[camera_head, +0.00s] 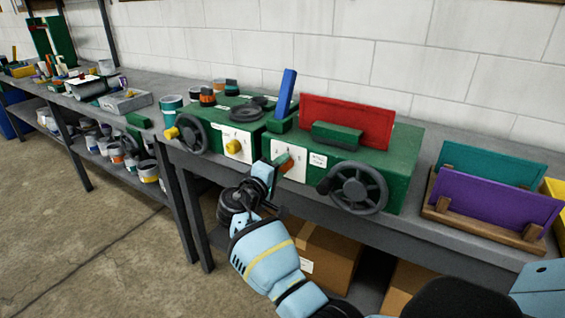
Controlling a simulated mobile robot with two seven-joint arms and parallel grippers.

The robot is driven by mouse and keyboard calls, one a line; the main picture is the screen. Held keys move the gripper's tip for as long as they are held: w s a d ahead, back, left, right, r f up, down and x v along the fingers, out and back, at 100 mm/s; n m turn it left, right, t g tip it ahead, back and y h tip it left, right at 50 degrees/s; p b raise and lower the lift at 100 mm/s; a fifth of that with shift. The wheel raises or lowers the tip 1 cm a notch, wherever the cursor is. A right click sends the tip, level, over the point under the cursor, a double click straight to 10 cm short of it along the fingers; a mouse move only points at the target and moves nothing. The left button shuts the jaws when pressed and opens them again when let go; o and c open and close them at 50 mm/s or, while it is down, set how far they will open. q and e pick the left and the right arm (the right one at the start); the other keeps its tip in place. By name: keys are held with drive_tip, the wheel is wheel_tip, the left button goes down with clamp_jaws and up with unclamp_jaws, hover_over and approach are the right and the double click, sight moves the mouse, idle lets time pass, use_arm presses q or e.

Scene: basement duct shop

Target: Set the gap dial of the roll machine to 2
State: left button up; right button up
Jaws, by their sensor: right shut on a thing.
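A green machine (390,165) on the bench carries a red sheet (345,120), a black spoked handwheel (359,189) and a white dial plate (297,172) on its front. My right gripper (272,173) is at this plate, shut on a small orange knob (285,165). The fingers partly hide the knob and plate, and I cannot read the dial setting. A second green machine (222,116) stands just left, with a yellow knob (233,146) on its own white plate and a black handwheel (190,134). My left gripper is not in view.
A wooden rack (482,232) with teal and purple sheets stands at the right. A blue upright handle (286,93) rises behind the dial. Cardboard boxes (325,252) sit on the lower shelf. Cans and trays (126,102) crowd the left bench. Floor at left is clear.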

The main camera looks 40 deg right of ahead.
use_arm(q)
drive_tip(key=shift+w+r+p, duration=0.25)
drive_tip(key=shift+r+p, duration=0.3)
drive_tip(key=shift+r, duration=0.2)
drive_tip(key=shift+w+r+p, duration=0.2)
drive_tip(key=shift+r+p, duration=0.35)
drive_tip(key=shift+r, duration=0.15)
use_arm(e)
drive_tip(key=shift+r+n, duration=0.1)
drive_tip(key=shift+n, duration=2.2)
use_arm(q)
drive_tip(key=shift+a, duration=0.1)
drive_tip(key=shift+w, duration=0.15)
use_arm(e)
drive_tip(key=o, duration=1)
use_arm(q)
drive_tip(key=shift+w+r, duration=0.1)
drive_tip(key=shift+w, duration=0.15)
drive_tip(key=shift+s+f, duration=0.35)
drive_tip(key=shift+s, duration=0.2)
use_arm(e)
drive_tip(key=v, duration=0.7)
drive_tip(key=shift+s+a, duration=0.15)
drive_tip(key=shift+a, duration=0.2)
